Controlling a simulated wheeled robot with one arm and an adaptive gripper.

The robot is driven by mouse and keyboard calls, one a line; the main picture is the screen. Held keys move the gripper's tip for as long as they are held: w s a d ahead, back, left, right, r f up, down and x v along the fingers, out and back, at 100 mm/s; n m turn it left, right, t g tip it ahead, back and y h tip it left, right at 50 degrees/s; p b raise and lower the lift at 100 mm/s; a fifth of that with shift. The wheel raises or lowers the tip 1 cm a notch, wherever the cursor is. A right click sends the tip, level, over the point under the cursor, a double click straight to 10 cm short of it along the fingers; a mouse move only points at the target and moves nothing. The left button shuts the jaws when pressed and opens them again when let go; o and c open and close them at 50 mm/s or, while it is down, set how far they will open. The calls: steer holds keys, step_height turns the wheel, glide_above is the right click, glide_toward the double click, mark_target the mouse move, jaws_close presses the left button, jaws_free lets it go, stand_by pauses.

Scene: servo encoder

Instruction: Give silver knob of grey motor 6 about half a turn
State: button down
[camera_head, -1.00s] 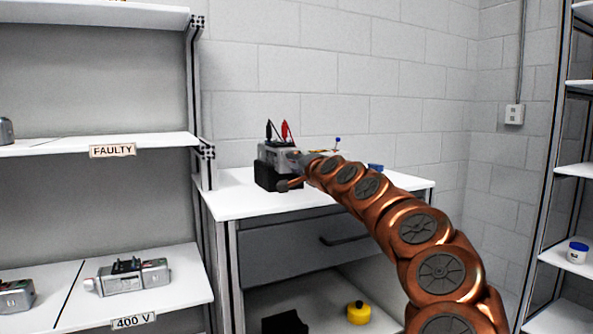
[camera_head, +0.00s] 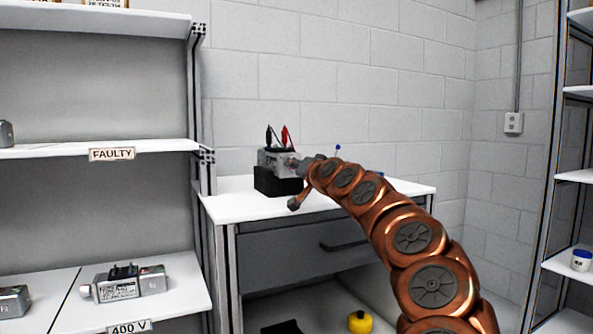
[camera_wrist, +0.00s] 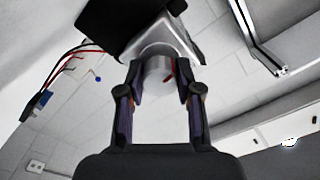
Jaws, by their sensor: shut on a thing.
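The grey motor (camera_head: 277,160) sits on a black block (camera_head: 277,182) on the white workbench. A black and a red clip stand on its top. My gripper (camera_head: 293,163) meets the motor's right end in the head view. In the wrist view, my gripper (camera_wrist: 160,80) is shut on the silver knob (camera_wrist: 158,66), one finger on each side. A small red mark (camera_wrist: 169,77) shows by the right finger. The motor body (camera_wrist: 178,38) is behind the knob. The number on this motor cannot be read.
The white workbench (camera_head: 240,208) has a grey drawer below. Shelves at the left carry FAULTY (camera_head: 111,154) and 400 V labels, with another motor (camera_head: 130,283) on the lower one. A yellow item (camera_head: 360,322) lies under the bench. Another shelf unit stands at right.

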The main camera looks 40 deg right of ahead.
steer(key=c, duration=0.8)
jaws_free()
steer(key=shift+o, duration=0.2)
steer(key=v, duration=1.2)
